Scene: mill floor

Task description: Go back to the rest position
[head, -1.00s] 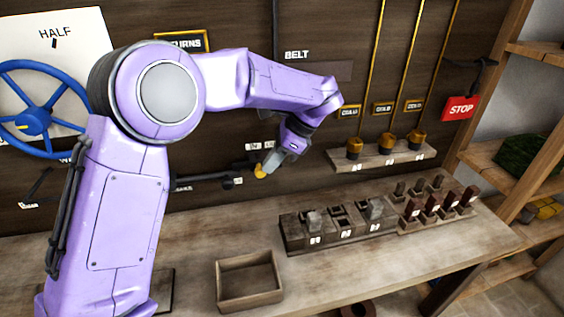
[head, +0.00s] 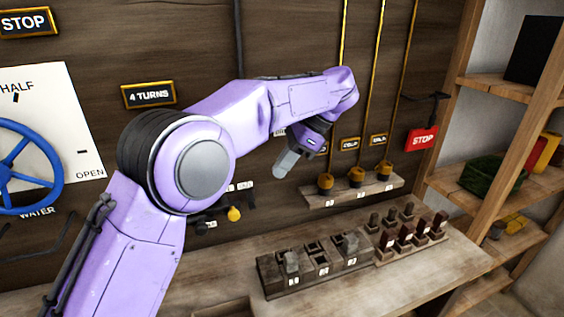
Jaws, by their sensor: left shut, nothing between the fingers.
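My left arm comes in from the left and reaches across in front of the wall panel. Its gripper (head: 286,165) hangs pointing down and to the left, shut and empty, in front of the dark panel. It is apart from the yellow-knobbed lever (head: 234,214) below and to its left. My right gripper does not show.
A blue wheel (head: 22,170) is at the left. Several brass weights (head: 356,177) on rods rest over a small ledge (head: 400,184). A block rack (head: 270,281) stands on the bench (head: 415,285). A red STOP sign (head: 422,139) hangs near the wooden shelves (head: 500,88) at the right.

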